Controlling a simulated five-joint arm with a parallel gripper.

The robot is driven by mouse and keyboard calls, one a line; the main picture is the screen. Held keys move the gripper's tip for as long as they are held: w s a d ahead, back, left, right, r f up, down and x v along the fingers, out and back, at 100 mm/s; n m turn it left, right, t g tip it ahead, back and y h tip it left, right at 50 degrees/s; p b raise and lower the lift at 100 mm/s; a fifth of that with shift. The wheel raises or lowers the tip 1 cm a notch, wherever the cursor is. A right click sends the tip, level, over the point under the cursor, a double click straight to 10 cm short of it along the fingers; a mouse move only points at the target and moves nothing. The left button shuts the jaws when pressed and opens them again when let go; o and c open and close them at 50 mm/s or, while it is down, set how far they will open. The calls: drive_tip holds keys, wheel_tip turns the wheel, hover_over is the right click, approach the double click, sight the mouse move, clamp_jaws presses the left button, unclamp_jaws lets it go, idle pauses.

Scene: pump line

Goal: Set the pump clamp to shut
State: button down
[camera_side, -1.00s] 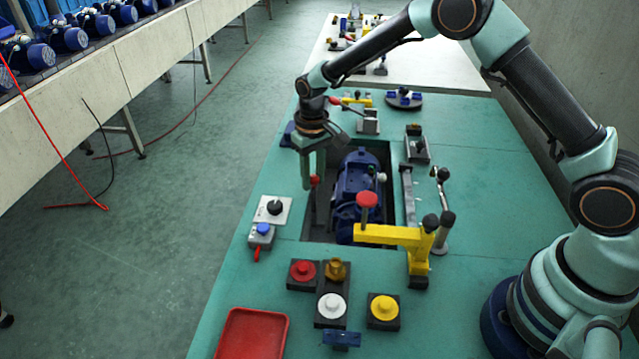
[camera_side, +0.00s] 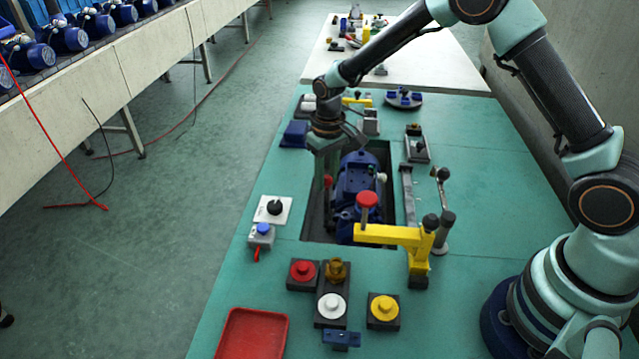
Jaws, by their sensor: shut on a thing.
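The blue pump (camera_side: 357,180) sits in a recess in the green bench. A red knob (camera_side: 327,181) shows at the pump's left side; what it joins is mostly hidden. My gripper (camera_side: 329,170) points down there, its fingers at the red knob, shut on it as far as I can see. The grip itself is small and partly hidden. A yellow clamp (camera_side: 400,235) with a red-topped post (camera_side: 367,200) reaches over the near right edge of the recess. Dark-tipped levers (camera_side: 446,220) stand at its right end. I cannot tell which of these parts is the pump clamp's handle.
Near the front are red (camera_side: 303,271), white (camera_side: 332,306) and yellow (camera_side: 384,308) round pieces on dark blocks, and a red tray (camera_side: 252,334). A switch box (camera_side: 261,235) is left of the recess. A blue block (camera_side: 295,134) is behind left.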

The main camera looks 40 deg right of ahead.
drive_tip(key=c, duration=0.6)
unclamp_jaws()
drive_tip(key=shift+s+d, duration=0.1)
drive_tip(key=shift+d, duration=0.1)
drive_tip(key=shift+r, duration=6.05)
drive_tip(key=s+d+r+t, duration=0.3)
drive_tip(key=s+r, duration=0.6)
drive_tip(key=r, duration=0.1)
drive_tip(key=s+t, duration=0.1)
drive_tip(key=s, duration=0.2)
drive_tip(key=s+d, duration=0.1)
drive_tip(key=s, duration=0.2)
drive_tip(key=s+d+t, duration=0.1)
drive_tip(key=s, duration=0.3)
drive_tip(key=shift+r+t, duration=0.3)
